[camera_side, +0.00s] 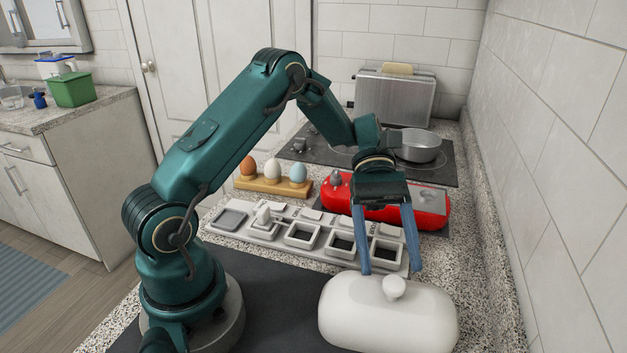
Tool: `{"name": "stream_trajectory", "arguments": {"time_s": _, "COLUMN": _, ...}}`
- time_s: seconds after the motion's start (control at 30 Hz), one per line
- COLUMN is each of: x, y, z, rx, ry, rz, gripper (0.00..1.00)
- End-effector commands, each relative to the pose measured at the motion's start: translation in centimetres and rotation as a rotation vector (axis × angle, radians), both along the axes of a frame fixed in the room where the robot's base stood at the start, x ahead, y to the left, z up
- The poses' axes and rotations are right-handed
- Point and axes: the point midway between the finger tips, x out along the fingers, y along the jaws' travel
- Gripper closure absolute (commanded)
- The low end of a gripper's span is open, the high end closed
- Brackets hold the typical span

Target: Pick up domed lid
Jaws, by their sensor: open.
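The domed lid (385,318) is white and rounded, with a round knob (394,288) on top. It sits at the front of the counter, low and right of centre in the picture. My gripper (391,268) points down with two blue fingers apart. The fingertips are close to the top of the lid, to either side of the knob. The jaws are open and nothing is held between them. Whether the fingertips touch the lid cannot be told from this side.
A white tray with square compartments (305,237) lies behind the lid. A tiled wall (560,170) bounds the right side.

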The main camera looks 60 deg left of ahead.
Motion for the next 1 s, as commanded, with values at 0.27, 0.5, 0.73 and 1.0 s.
{"name": "stream_trajectory", "arguments": {"time_s": 0.27, "x": -0.7, "y": -1.5, "z": -0.9, "rx": 0.001, "ry": -0.002, "rz": -0.002, "gripper": 0.27}}
{"name": "stream_trajectory", "arguments": {"time_s": 0.5, "x": -0.7, "y": -1.6, "z": -0.9, "rx": 0.002, "ry": -0.003, "rz": -0.001, "gripper": 0.27}}
{"name": "stream_trajectory", "arguments": {"time_s": 0.73, "x": -0.7, "y": -1.6, "z": -0.9, "rx": 0.002, "ry": -0.002, "rz": -0.002, "gripper": 1.0}}
{"name": "stream_trajectory", "arguments": {"time_s": 1.0, "x": -0.7, "y": -1.6, "z": -0.9, "rx": 0.002, "ry": -0.002, "rz": -0.002, "gripper": 1.0}}
